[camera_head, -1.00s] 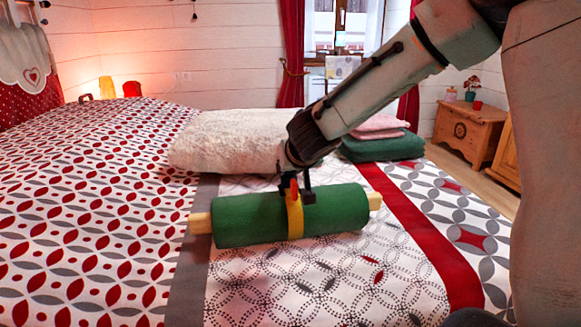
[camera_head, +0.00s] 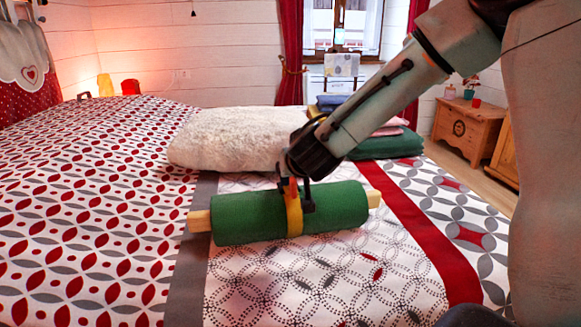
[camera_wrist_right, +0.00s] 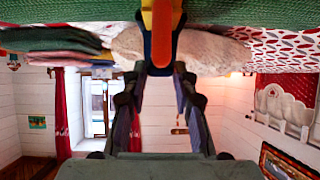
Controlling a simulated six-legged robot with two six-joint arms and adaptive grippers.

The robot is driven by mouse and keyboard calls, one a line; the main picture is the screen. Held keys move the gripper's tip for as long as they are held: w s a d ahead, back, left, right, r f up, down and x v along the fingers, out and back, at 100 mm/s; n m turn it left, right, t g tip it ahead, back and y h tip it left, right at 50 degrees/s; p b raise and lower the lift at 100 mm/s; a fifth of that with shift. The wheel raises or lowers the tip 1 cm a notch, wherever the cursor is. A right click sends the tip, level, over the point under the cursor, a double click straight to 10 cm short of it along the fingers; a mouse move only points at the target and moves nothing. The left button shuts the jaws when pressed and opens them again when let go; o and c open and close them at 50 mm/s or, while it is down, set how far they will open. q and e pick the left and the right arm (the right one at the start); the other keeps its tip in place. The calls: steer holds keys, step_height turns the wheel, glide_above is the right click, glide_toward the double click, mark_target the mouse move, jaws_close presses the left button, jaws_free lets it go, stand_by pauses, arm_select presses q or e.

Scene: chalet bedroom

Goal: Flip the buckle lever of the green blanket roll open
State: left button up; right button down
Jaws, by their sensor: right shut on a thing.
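The green blanket roll (camera_head: 245,217) lies on the bed, with pale wooden ends showing on both sides. A yellow strap (camera_head: 294,224) goes around its middle; it also shows in the right wrist view (camera_wrist_right: 147,18). The red buckle lever (camera_head: 293,188) is at the top of the strap. My right gripper (camera_head: 295,194) is over the strap, shut on the lever, with one finger on each side. Its fingers partly hide the buckle. My left gripper is not in view.
A fluffy cream blanket (camera_head: 235,140) lies behind the roll. Folded green cloth (camera_head: 388,146) and other textiles are stacked at its right. The patterned bed cover (camera_head: 90,210) is clear left of the roll. A wooden chest (camera_head: 467,130) stands beyond the bed.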

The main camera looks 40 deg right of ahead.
steer(key=shift+f, duration=0.1)
steer(key=c, duration=1)
jaws_free()
steer(key=shift+c, duration=0.2)
steer(key=v, duration=0.7)
steer(key=shift+s+r, duration=0.2)
steer(key=shift+r, duration=0.05)
steer(key=shift+a, duration=0.1)
